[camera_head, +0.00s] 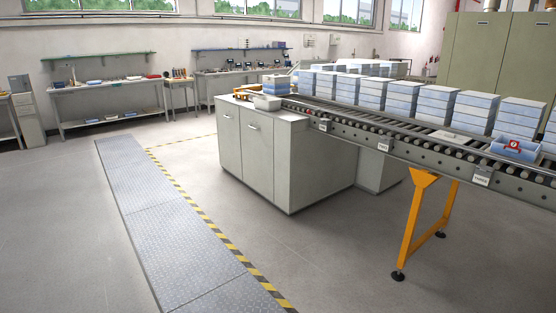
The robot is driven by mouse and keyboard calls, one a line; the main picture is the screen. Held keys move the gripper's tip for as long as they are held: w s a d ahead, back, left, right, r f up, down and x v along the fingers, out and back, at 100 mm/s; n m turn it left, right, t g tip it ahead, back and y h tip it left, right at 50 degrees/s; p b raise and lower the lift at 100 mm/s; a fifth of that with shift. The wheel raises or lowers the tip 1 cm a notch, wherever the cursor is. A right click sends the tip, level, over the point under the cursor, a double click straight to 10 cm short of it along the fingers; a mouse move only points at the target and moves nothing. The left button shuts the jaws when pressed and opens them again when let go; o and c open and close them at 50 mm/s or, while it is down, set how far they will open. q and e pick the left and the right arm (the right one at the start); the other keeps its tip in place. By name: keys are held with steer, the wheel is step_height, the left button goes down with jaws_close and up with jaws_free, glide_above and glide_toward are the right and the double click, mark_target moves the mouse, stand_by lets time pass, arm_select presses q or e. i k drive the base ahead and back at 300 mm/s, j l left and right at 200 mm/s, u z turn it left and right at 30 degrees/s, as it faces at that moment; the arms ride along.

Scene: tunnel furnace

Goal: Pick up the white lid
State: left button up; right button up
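A flat, pale, lid-like plate (456,137) lies on the rollers of the near conveyor lane, on the right side of the view. It looks like the white lid, but it is small and far off. White tops, which may be lids, also cover the stacks of pale blue boxes (434,104) behind it. Neither of my grippers is in view.
The roller conveyor (345,130) runs from a grey cabinet (258,160) to the right edge, on an orange leg (412,228). A blue tray (515,150) with a red item sits on it. A white bin (267,103) stands on the cabinet. The floor in front is clear.

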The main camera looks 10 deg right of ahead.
mark_target(450, 136)
steer(key=i+l+z, duration=0.25)
steer(key=i+z, duration=0.15)
steer(key=i, duration=0.85)
steer(key=i+j+z, duration=0.15)
steer(key=i+z, duration=0.3)
steer(key=i, duration=0.8)
